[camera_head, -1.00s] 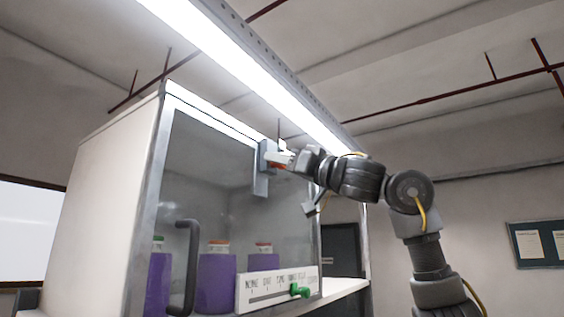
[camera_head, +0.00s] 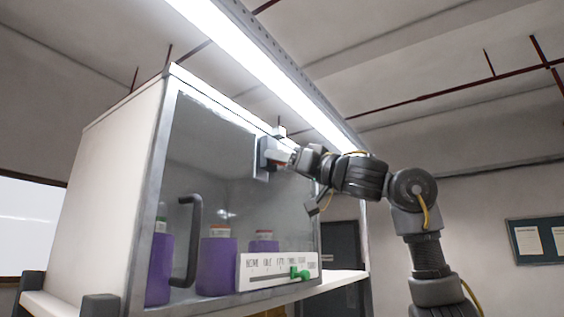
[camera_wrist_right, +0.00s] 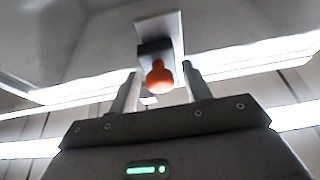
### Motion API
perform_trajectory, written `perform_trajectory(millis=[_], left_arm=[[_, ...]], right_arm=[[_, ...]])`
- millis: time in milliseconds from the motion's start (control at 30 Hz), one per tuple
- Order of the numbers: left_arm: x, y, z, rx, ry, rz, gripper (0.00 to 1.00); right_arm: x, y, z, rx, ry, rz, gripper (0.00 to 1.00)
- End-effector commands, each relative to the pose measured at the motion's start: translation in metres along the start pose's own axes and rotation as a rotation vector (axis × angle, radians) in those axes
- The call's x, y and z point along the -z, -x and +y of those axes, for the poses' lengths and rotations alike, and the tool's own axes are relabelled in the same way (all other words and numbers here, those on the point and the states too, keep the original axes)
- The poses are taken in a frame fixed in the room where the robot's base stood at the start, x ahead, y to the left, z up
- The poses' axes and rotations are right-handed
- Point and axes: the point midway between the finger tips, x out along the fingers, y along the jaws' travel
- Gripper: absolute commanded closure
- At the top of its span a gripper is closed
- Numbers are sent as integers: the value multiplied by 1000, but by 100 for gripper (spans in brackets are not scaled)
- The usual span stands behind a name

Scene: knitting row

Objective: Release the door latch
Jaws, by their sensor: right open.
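The door latch (camera_head: 266,158) is a grey plate and block near the upper right of a clear cabinet door (camera_head: 225,170). In the right wrist view an orange rounded knob (camera_wrist_right: 159,80) sticks out from the latch's dark block (camera_wrist_right: 155,48). My right gripper (camera_head: 285,158) is at the latch in the head view. Its two fingers (camera_wrist_right: 160,72) are open, one on each side of the knob, with gaps visible. Whether a finger touches the latch is hard to tell. My left gripper is out of view.
The door has a dark vertical handle (camera_head: 190,240). Purple bottles (camera_head: 217,265) stand behind the clear door. A white label panel (camera_head: 278,271) with a green slider (camera_head: 299,273) is at its lower right. A bright lamp (camera_head: 250,65) runs above the cabinet.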

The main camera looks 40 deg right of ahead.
Motion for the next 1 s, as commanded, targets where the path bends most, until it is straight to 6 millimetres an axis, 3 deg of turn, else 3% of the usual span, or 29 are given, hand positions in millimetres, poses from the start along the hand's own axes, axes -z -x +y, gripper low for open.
perform_trajectory(millis=[200, 500, 700, 1000], left_arm=[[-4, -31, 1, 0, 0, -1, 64], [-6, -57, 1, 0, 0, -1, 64], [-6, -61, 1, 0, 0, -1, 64], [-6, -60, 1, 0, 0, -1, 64]], right_arm=[[-5, 42, 0, 0, 1, 6, 52], [-4, 92, 1, -1, 0, 1, 52], [-2, 103, 1, 0, 1, 0, 52], [-1, 103, 1, -1, 1, 0, 52]])
